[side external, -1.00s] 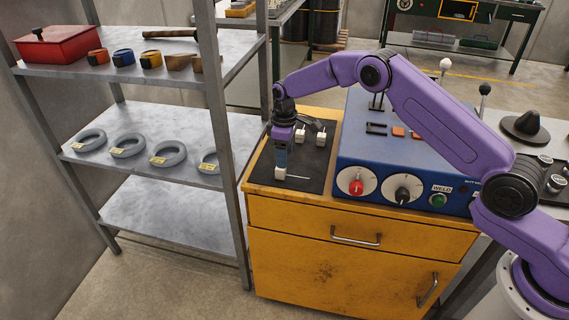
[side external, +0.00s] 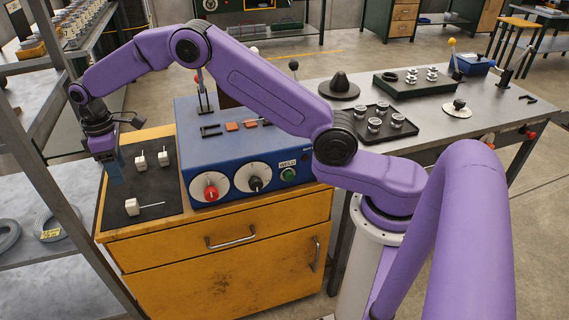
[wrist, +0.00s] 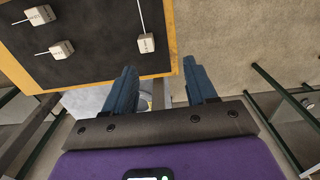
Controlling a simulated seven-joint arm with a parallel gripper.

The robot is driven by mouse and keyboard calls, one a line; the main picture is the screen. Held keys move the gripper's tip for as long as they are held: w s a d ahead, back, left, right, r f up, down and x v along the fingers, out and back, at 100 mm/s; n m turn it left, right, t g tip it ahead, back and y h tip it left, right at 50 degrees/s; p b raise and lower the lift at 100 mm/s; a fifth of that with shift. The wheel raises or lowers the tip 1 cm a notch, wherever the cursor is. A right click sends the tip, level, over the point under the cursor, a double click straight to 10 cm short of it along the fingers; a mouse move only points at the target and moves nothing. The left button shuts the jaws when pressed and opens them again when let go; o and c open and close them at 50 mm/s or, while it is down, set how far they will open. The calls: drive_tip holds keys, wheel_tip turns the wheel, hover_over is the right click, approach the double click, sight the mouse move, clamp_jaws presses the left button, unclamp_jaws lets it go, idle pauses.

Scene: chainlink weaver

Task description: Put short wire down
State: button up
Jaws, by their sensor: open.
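Three white tagged blocks, each with a thin wire, lie on the black mat (side external: 150,184). One block (side external: 132,206) is near the mat's front, its wire pointing right; in the wrist view this seems to be the block (wrist: 146,43) nearest my gripper. The other two blocks (side external: 140,162) and (side external: 163,158) sit farther back. The tag writing is too small to read, so I cannot tell which wire is the short one by label. My gripper (wrist: 163,84) is open and empty, raised beyond the mat's left edge, apart from all the blocks.
The mat lies on a yellow cabinet (side external: 219,236). A blue welding box (side external: 240,150) with dials stands right of the mat. A metal shelf (side external: 62,262) with wire coils (side external: 48,224) is close on the left. A grey bench (side external: 440,118) with trays stands at right.

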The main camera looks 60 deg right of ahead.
drive_tip(key=s+a+r+n, duration=0.1)
drive_tip(key=s+r, duration=0.3)
drive_tip(key=s, duration=0.7)
drive_tip(key=s+r+n, duration=0.1)
drive_tip(key=s+r, duration=0.4)
drive_tip(key=s, duration=0.6)
drive_tip(key=s+d, duration=0.6)
drive_tip(key=s, duration=0.5)
drive_tip(key=s+d+f+n, duration=0.1)
drive_tip(key=s+d, duration=0.5)
drive_tip(key=s, duration=0.5)
drive_tip(key=shift+s+f, duration=0.15)
drive_tip(key=shift+f, duration=0.05)
